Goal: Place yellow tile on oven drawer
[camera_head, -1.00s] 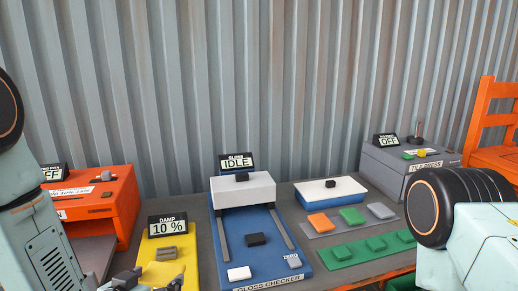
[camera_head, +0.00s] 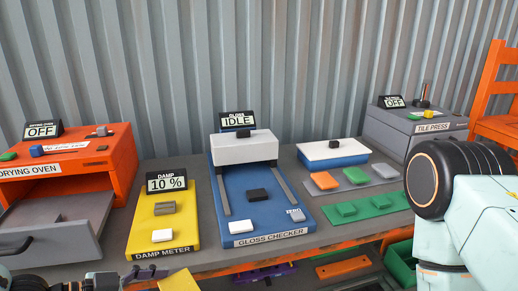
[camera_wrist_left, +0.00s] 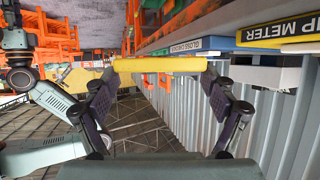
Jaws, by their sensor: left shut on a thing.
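The yellow tile (camera_wrist_left: 160,64) spans between the fingertips of my left gripper (camera_wrist_left: 160,75) in the left wrist view, and the gripper is shut on it.
The yellow damp meter (camera_head: 185,225), with a white piece (camera_head: 162,236) on it, stands right of the drawer. The blue gloss checker (camera_head: 265,205) is beyond it. The oven reads OFF. Small blocks lie on the oven top.

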